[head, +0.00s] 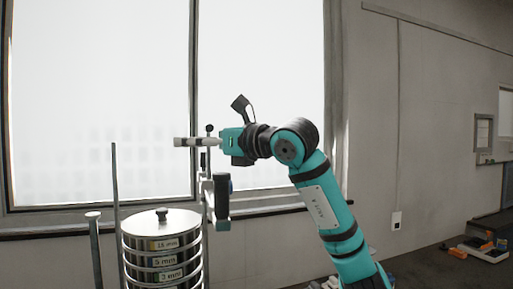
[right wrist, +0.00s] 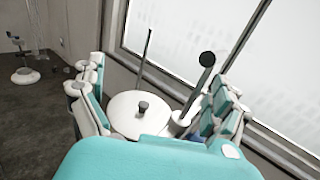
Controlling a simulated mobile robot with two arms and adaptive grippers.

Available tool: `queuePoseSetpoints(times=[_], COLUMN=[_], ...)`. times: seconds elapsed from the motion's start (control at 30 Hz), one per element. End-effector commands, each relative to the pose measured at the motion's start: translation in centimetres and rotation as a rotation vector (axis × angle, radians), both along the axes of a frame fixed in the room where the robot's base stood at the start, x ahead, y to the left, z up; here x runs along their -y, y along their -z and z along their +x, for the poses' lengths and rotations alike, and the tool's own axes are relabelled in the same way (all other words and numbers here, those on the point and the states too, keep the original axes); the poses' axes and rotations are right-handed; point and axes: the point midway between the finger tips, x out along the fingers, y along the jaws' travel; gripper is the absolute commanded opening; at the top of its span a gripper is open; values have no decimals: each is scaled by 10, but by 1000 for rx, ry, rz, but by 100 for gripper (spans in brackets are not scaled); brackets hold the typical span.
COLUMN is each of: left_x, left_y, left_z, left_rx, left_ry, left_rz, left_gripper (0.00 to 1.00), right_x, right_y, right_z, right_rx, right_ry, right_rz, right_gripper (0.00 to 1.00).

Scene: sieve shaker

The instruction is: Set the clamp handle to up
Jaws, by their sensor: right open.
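The sieve shaker's stack (head: 162,246) stands at the lower middle of the head view, with ring-banded, labelled sieves under a pale lid. The lid (right wrist: 128,116) and its dark knob show in the right wrist view. The clamp handle, a dark lever with a black ball (right wrist: 207,59), rises beside the lid; its ball (head: 209,129) also shows in the head view, with the lever roughly upright. My right gripper (head: 180,141) is open and level at the handle's height, partly hiding the lever. In the wrist view, the handle appears near the right-hand finger; contact is unclear. My left gripper is out of view.
A thin rod (head: 115,200) and a thicker capped post (head: 95,250) stand left of the stack. A large frosted window (head: 100,100) is behind. A tray (head: 485,252) of small items lies far right.

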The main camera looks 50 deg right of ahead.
Motion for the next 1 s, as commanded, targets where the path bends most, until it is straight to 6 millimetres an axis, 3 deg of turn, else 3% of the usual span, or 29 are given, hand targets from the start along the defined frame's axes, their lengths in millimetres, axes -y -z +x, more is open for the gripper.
queuePoseSetpoints(times=[1.0], left_x=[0], left_y=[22], left_z=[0], left_rx=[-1], left_ry=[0], left_rz=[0], left_gripper=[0], right_x=[3], right_y=[2], right_z=[-71], right_rx=[-2], right_ry=[3], right_rz=[0], right_gripper=[100])
